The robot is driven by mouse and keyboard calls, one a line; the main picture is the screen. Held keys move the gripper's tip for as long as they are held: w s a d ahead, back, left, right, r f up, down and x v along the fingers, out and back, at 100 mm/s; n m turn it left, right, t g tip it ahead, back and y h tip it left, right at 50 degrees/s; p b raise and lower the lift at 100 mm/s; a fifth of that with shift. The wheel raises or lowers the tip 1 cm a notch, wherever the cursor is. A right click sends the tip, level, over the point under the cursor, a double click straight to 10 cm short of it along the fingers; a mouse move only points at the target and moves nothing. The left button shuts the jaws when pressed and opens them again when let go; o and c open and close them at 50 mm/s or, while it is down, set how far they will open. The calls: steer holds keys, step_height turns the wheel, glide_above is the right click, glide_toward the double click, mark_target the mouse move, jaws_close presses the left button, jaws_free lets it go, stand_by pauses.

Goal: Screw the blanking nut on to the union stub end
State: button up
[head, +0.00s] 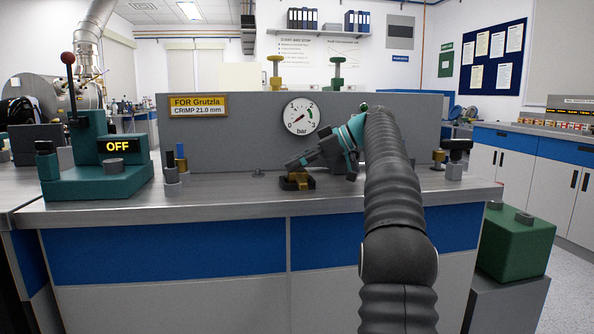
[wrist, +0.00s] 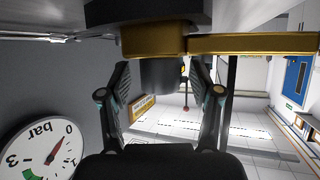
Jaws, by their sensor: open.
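My gripper (head: 300,162) reaches down to the left over the bench, just above a small brass-and-dark fitting (head: 297,182). In the wrist view, which is upside down, my gripper (wrist: 163,78) is open. Its two fingers stand either side of a dark grey cylinder (wrist: 164,74), with a visible gap at the right finger. The cylinder adjoins a brass-coloured block with a bar (wrist: 190,42). I cannot tell whether this cylinder is the blanking nut or the union stub end. Contact at the left finger is unclear.
A grey panel carries a pressure gauge (head: 302,116), close to my gripper. A teal press (head: 98,160) showing OFF and a holder with pins (head: 177,168) stand left. A small brass piece (head: 438,159) and a black-topped fitting (head: 456,158) stand right. The front bench strip is clear.

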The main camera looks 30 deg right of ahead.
steer(key=s+d, duration=0.3)
steer(key=d, duration=0.1)
steer(key=s+d+r, duration=0.1)
steer(key=s+d, duration=0.1)
steer(key=d, duration=0.2)
steer(key=s+d, duration=0.3)
steer(key=d, duration=0.1)
steer(key=shift+s+r, duration=0.2)
steer(key=shift+s, duration=0.1)
